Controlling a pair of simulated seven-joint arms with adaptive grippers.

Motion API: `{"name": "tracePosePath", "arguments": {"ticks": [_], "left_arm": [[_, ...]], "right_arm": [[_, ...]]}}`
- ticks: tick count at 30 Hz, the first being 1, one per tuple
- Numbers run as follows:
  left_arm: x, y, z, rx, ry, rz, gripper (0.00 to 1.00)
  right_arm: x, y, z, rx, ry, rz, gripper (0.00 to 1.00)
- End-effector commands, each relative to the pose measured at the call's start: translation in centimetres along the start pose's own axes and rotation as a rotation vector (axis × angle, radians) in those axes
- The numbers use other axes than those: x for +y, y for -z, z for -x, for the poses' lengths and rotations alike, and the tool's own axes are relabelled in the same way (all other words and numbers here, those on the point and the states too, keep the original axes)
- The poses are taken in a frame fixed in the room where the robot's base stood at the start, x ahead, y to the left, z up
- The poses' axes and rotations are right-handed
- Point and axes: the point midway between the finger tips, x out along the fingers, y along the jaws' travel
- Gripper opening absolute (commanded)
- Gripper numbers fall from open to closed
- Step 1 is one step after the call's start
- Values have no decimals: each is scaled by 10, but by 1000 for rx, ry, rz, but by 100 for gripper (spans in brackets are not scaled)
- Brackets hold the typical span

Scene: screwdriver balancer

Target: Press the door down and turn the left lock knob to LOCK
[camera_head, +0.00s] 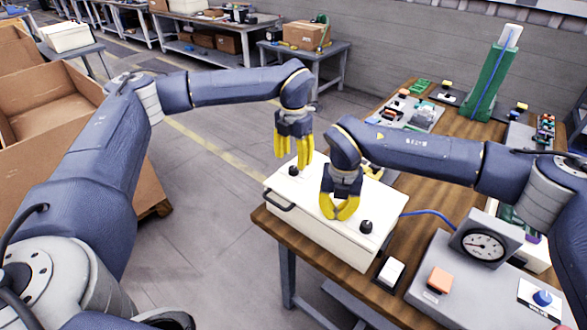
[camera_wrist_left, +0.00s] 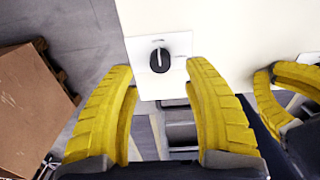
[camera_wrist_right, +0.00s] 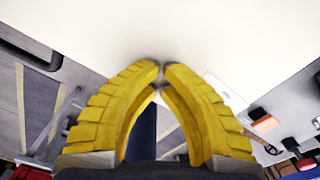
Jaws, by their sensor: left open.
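The white box (camera_head: 292,216) stands on the wooden table with its flat white door on top, which looks closed. The black left lock knob (camera_head: 293,171) is at the door's far-left part. In the left wrist view the knob (camera_wrist_left: 159,60) sits on a white plate, its pointer roughly upright; the label is too small to read. My left gripper (camera_head: 295,165) is open, fingers down above the knob, one on each side in its wrist view. My right gripper (camera_head: 341,216) is shut and empty, fingertips at the door's surface (camera_wrist_right: 140,25); exact contact is unclear.
A second black knob (camera_head: 366,227) is right of my right gripper. A black handle (camera_head: 279,200) is on the box's left side. A gauge (camera_head: 485,246), an orange block (camera_head: 440,279) and a green stand (camera_head: 494,80) are to the right.

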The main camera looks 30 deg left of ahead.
Motion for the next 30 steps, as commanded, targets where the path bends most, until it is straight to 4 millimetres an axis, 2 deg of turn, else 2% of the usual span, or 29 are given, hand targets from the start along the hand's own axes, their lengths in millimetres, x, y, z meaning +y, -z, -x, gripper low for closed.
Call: {"name": "tracePosePath", "arguments": {"ticks": [3, 9, 15, 25, 30], "left_arm": [[0, 1, -18, 3, 1, -1, 50], [-1, 0, -36, 1, 1, -1, 50], [0, 0, -45, 1, 1, 0, 50], [0, 0, -46, 0, 1, 0, 52], [0, 0, -45, 0, 1, 0, 32]], "right_arm": [[0, 1, -1, 2, 1, 0, 0], [0, 1, -1, 2, 1, 0, 0], [0, 1, -1, 2, 1, 0, 0], [0, 1, -1, 2, 1, 0, 0], [0, 1, -1, 2, 1, 0, 0]]}}
